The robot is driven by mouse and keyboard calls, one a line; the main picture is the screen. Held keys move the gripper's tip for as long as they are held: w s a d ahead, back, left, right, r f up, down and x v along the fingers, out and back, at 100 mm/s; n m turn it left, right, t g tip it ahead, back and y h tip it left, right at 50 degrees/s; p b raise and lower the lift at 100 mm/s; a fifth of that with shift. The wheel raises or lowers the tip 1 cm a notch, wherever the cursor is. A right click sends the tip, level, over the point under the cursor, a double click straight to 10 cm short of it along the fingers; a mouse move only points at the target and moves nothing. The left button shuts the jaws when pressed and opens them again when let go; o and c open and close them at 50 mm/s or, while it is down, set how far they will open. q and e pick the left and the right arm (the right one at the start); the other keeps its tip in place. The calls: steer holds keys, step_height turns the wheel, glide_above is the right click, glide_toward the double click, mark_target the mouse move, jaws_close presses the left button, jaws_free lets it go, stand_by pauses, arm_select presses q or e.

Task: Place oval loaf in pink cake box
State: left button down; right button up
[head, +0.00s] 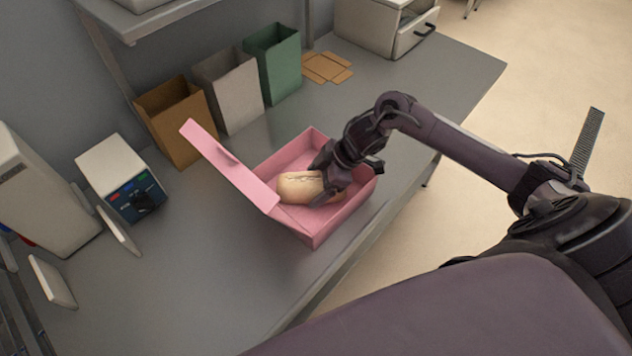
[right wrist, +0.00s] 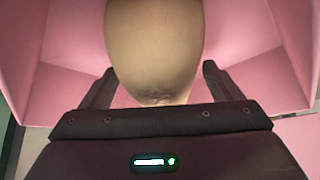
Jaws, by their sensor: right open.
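The oval loaf (head: 300,186), pale brown with dark marks along its top, lies inside the open pink cake box (head: 317,232) on the grey counter. The box's lid is tilted up at the left. My right gripper (head: 329,181) reaches into the box at the loaf's right end and covers part of it. In the right wrist view the gripper (right wrist: 158,88) is open, its two fingers apart on either side of the loaf's near end (right wrist: 155,45). Pink walls (right wrist: 255,50) surround the loaf there. My left gripper is not in view.
Brown (head: 176,120), grey (head: 228,90) and green (head: 272,62) bags stand behind the box. A small device with coloured buttons (head: 122,180) stands at left. Flat brown cardboard (head: 327,67) and a white drawer unit (head: 385,25) are at the back. The front counter is clear.

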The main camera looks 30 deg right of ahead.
steer(key=b+v, duration=0.2)
steer(key=v, duration=0.9)
steer(key=shift+r, duration=0.35)
steer(key=shift+s+d, duration=0.1)
steer(key=shift+s, duration=0.05)
